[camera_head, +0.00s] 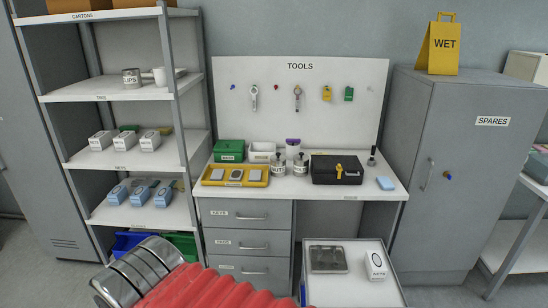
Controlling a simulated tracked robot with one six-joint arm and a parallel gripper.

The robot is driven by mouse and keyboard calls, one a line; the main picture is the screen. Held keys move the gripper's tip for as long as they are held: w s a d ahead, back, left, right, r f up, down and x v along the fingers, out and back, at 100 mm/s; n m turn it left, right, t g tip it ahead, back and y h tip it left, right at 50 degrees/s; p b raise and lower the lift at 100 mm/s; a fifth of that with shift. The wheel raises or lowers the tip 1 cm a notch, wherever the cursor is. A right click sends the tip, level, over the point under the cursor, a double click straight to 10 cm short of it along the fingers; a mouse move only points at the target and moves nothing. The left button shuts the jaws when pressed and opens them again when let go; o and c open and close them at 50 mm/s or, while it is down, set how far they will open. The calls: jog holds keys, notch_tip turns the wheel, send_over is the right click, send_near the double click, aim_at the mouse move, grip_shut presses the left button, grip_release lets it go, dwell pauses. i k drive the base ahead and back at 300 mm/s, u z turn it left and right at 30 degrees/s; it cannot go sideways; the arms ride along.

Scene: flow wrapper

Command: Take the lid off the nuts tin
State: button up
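Two small silver tins with labels stand side by side on the workbench, in front of the pegboard. The left tin (278,167) and the right tin (301,167) each appear to have a lid with a knob on top. The labels are too small to read surely, so I cannot tell which is the nuts tin. Another silver tin (131,78), apparently marked clips, stands on the upper shelf at the left. My gripper is not in view; a red ribbed sleeve and grey rounded parts, likely my arm, fill the lower left.
A yellow tray (207,182), a green box (229,151) and a black case (336,170) stand near the tins on the workbench (300,187). A white-topped cart (352,292) stands in front. A grey spares cabinet (455,190) stands at the right.

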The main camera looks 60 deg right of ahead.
aim_at(279, 158)
jog(key=u, duration=0.05)
jog(key=i, duration=2.7)
jog(key=z, duration=2.7)
